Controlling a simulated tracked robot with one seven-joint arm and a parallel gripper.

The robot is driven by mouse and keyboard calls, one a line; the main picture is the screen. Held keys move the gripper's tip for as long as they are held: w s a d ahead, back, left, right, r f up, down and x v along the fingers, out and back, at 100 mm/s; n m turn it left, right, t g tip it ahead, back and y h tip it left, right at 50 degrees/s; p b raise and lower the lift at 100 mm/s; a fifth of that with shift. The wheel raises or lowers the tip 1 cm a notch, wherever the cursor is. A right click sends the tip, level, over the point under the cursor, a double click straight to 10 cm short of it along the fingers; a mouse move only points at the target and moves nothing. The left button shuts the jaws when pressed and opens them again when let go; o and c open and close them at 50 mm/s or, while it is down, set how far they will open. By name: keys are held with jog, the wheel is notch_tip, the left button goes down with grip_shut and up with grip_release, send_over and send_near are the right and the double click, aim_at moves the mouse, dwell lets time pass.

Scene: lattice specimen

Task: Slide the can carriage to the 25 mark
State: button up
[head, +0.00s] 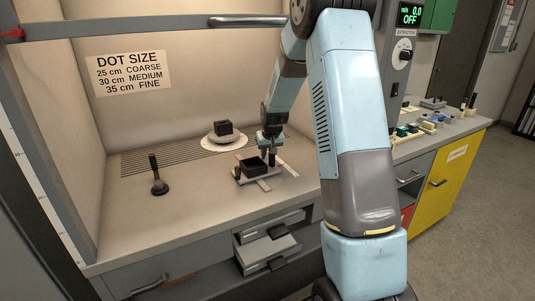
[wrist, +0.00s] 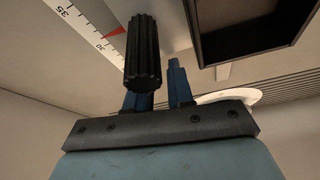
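The carriage is a dark open-topped square holder (head: 253,168) on light crossed rails on the bench; the holder also shows at the upper right of the wrist view (wrist: 250,28). A ruler scale (wrist: 82,30) runs at upper left there, with 35 and 30 readable. A red pointer (wrist: 115,32) lies close to the 30 mark. A black ribbed upright handle (wrist: 143,50) stands beside the holder and covers part of one finger. My gripper (head: 268,145) is low at the handle, its two blue fingers (wrist: 160,88) apart; I cannot tell whether they touch it. No can is visible.
A dark block (head: 224,128) sits on a white round plate (head: 222,142) behind the carriage. A black upright tool (head: 158,176) stands at left. The bench between tool and carriage is clear.

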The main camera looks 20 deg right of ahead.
aim_at(271, 156)
jog(key=shift+o, duration=1.3)
jog(key=v, duration=1.3)
jog(key=shift+s+r, duration=0.15)
jog(key=shift+r, duration=0.1)
jog(key=s+x, duration=0.1)
jog(key=x, duration=0.7)
jog(key=s+f+x, duration=0.1)
jog(key=x, duration=0.3)
jog(key=shift+s+d+f, duration=0.1)
jog(key=shift+s+d, duration=0.15)
